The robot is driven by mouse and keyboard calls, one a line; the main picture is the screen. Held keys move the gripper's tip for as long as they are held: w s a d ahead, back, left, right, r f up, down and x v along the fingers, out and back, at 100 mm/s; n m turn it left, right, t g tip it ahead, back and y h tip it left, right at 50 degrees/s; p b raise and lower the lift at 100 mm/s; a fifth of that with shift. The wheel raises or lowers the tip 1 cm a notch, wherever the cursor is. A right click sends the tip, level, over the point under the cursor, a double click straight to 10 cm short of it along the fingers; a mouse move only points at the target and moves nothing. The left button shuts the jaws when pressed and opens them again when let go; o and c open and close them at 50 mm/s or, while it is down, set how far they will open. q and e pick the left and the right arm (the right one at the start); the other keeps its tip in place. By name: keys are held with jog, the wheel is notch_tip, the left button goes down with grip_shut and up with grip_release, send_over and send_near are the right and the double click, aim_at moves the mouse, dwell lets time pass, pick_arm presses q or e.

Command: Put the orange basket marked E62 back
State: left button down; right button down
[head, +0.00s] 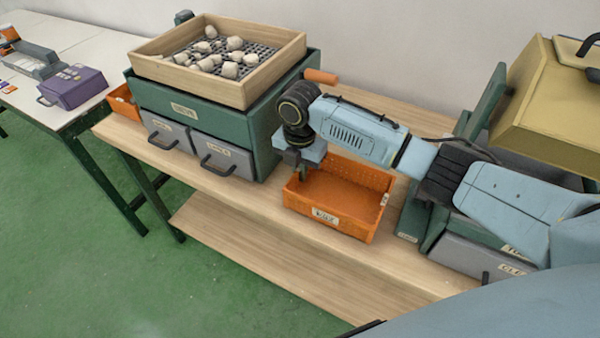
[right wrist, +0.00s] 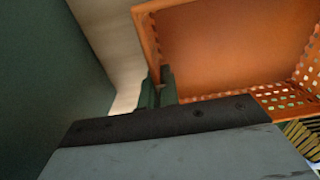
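An orange basket (head: 372,224) with perforated walls sits on the wooden bench top, upright and empty. Its white front label is too small to read surely. My right gripper (head: 302,172) points down at the basket's left wall. In the right wrist view, the fingers (right wrist: 157,90) stand close together, one on each side of the basket's wall (right wrist: 147,38), and look shut on it. The fingertips are partly hidden by the gripper body in that view. My left gripper is not in view.
Left of the basket stands a green cabinet (head: 262,135) with grey drawers, bearing a wooden tray (head: 190,82) of pale lumps. Another orange basket (head: 122,104) is partly hidden beyond it. A green unit (head: 412,215) stands close on the right. A lower shelf (head: 260,255) is bare.

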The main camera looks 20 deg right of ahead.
jog(key=shift+f, duration=0.25)
jog(key=c, duration=1.6)
grip_release()
jog(key=shift+f, duration=0.1)
jog(key=shift+c, duration=0.2)
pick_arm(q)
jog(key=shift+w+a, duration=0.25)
